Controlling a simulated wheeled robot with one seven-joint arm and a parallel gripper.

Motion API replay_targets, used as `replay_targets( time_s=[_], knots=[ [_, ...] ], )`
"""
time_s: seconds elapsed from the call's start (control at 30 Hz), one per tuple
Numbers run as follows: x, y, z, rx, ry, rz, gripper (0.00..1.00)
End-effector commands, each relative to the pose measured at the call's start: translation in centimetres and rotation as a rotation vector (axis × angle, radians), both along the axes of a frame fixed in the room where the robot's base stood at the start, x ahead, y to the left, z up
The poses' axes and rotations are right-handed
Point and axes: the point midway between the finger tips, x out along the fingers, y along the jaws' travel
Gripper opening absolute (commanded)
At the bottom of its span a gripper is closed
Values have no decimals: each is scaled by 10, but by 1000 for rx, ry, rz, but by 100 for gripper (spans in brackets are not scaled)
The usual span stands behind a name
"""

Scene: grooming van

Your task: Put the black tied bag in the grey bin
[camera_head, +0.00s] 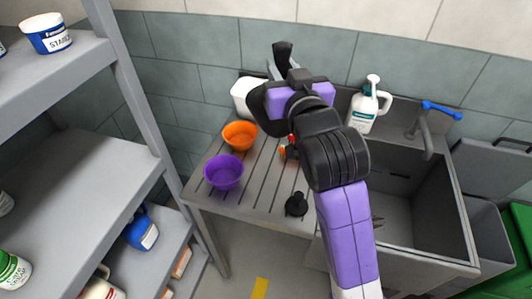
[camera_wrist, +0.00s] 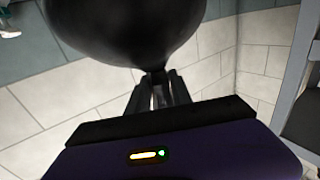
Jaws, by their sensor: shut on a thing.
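My gripper (camera_wrist: 158,92) is shut on the narrow neck of the black tied bag (camera_wrist: 125,25). The bag is round, dark and shiny and fills the top of the wrist view. In the head view the bag (camera_head: 259,106) shows as a dark shape beside my wrist, above the back of the slatted drainboard, partly hidden by my arm.
The drainboard (camera_head: 255,200) holds an orange bowl (camera_head: 240,135), a purple bowl (camera_head: 223,171) and a small black knobbed object (camera_head: 297,204). A white bottle (camera_head: 367,106) and tap (camera_head: 425,135) stand behind the sink (camera_head: 400,200). A green bin (camera_head: 521,225) is far right; shelves (camera_head: 75,155) are left.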

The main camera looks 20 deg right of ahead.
Motion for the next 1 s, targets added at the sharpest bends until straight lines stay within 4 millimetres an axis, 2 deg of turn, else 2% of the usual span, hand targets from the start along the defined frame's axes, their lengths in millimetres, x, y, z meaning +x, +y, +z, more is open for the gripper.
replay_targets(
  time_s=[0.07,0.17,0.6,0.7,1.0],
  knots=[
    [0,0,-5,0,0,0,0],
    [0,0,-22,1,5,0,0],
    [0,0,-126,-2,4,0,0],
    [0,0,-143,-2,2,1,0],
    [0,0,-170,-2,2,0,0]
  ],
)
